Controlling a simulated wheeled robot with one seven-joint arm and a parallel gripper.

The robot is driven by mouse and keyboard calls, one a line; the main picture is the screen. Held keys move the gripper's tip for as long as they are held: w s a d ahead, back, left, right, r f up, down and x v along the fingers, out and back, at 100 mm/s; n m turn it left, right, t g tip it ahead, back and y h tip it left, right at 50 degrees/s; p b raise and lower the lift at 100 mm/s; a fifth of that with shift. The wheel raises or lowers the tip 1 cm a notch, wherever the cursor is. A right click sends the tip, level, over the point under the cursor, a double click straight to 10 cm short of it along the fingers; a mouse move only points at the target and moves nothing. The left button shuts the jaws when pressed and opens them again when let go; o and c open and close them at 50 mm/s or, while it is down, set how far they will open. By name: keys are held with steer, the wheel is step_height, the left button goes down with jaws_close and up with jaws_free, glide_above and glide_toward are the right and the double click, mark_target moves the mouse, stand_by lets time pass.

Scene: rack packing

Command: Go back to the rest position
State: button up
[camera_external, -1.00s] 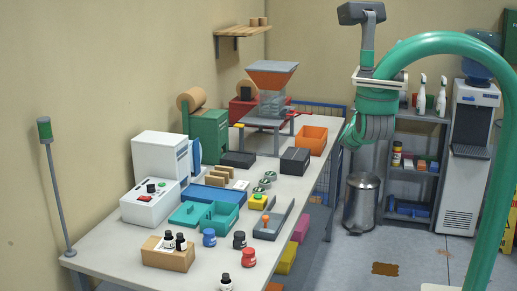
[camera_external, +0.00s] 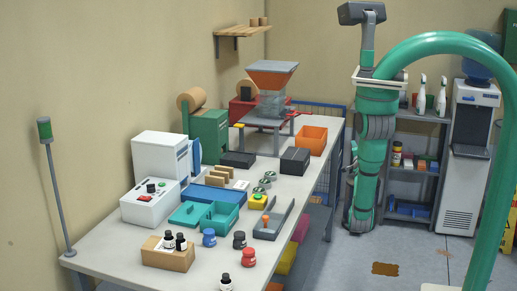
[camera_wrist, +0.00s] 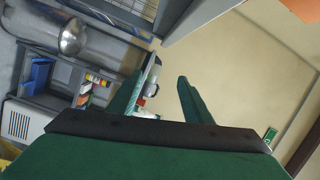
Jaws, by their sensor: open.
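My gripper (camera_wrist: 161,82) shows in the wrist view as two green fingers standing apart, open, with nothing between them. In the external view my green arm hangs nearly straight down beside the right side of the table, clear of the tabletop. I cannot make out the fingers there. The wrist view looks past the fingers at the beige wall, the shelf unit and a metal bin (camera_wrist: 72,38), all tilted.
A grey shelf unit (camera_external: 412,172) stands behind my arm. The floor in front is mostly clear.

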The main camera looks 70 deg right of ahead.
steer(key=w+a+f+n+t+y, duration=0.2)
steer(key=w+a+f+n, duration=0.15)
steer(key=a, duration=0.75)
steer(key=w+a+f+n+t+y, duration=0.1)
steer(key=w+a+f+n+t, duration=0.2)
steer(key=a, duration=0.8)
steer(key=w+a+f+n+t+y, duration=0.15)
steer(key=w+a+f+n, duration=0.3)
steer(key=a, duration=0.65)
steer(key=s+a+r+n+t+y, duration=0.1)
steer(key=a+r+n+y, duration=0.3)
steer(key=a, duration=0.8)
steer(key=s+a+r+n+t+y, duration=0.2)
steer(key=a+n, duration=0.6)
steer(key=a, duration=0.4)
steer(key=s+a+r+n+t+y, duration=0.1)
steer(key=s+a+r+n+y, duration=0.2)
steer(key=a, duration=0.9)
step_height(320, 180, up, 4)
steer(key=n+y, duration=0.3)
steer(key=y, duration=0.1)
steer(key=shift+s+a+n, duration=0.25)
steer(key=shift+a+n, duration=0.1)
steer(key=shift+n, duration=0.05)
